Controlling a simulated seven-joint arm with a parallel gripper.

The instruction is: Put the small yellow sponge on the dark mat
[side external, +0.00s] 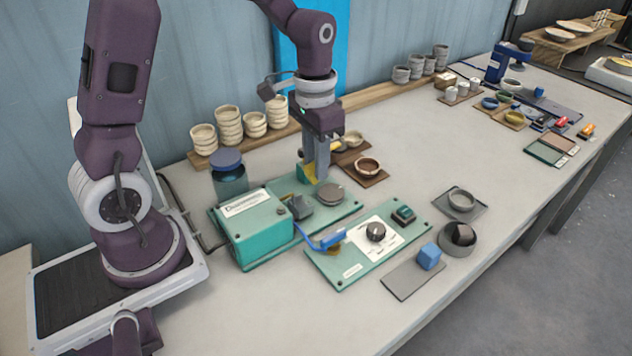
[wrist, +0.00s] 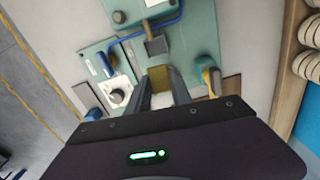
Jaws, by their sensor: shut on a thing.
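My gripper (side external: 317,178) points down over the back of the green board and is shut on the small yellow sponge (side external: 308,173). In the wrist view the sponge (wrist: 160,76) shows between the fingertips (wrist: 160,88). The fingers hide part of it, and I cannot tell whether it touches the board. I cannot tell for sure which is the dark mat.
A round grey disc (side external: 330,194) and a green box (side external: 255,227) are close to my gripper. A green dial panel (side external: 340,268) lies in front. A dark round bowl (side external: 457,240) stands beside the cube. Brown mats with bowls (side external: 367,167) are right of my gripper.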

